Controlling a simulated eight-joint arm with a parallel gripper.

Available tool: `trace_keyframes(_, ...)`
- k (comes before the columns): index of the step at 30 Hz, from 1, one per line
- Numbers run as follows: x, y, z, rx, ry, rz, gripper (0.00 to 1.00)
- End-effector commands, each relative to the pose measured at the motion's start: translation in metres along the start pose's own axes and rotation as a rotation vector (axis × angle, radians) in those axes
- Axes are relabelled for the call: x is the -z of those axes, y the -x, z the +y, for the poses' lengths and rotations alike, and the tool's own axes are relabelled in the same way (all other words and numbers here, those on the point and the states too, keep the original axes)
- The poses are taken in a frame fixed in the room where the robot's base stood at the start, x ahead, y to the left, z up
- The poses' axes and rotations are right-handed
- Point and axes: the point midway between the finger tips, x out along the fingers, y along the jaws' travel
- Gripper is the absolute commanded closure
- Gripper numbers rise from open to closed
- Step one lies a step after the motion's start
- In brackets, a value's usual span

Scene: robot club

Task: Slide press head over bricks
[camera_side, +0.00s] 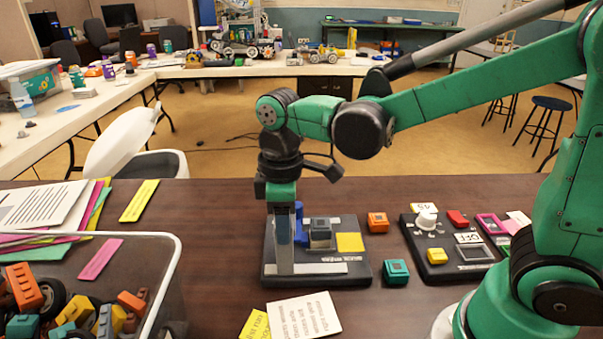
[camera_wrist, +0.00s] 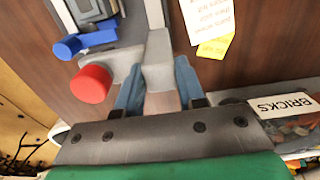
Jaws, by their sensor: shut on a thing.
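The press stands on a dark base (camera_side: 350,273) in the middle of the table, with a grey block-like head (camera_side: 320,236), a blue lever part (camera_side: 299,224) and a yellow square (camera_side: 350,242). My gripper (camera_side: 283,235) points down at the left of the press. In the wrist view its blue fingers (camera_wrist: 159,72) are closed on both sides of a light grey upright part of the press (camera_wrist: 157,50). A red knob (camera_wrist: 91,83) and the blue lever (camera_wrist: 84,42) are beside it. Whether bricks lie under the head is hidden.
An orange brick (camera_side: 377,222) and a teal brick (camera_side: 396,272) lie right of the press. A control panel (camera_side: 437,262) is farther right. A clear bin of bricks (camera_side: 165,275) stands front left. Paper notes (camera_side: 304,315) lie in front.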

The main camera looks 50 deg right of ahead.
Motion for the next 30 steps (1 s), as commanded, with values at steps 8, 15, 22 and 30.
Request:
trace_keyframes(8,-0.016,0.0,0.0,0.0,0.0,-0.001,1.0)
trace_keyframes(15,-0.029,0.0,0.0,0.0,-0.001,-0.002,1.0)
trace_keyframes(22,-0.042,0.0,0.0,0.0,-0.001,-0.001,1.0)
trace_keyframes(30,-0.057,0.0,0.0,0.0,-0.001,-0.001,1.0)
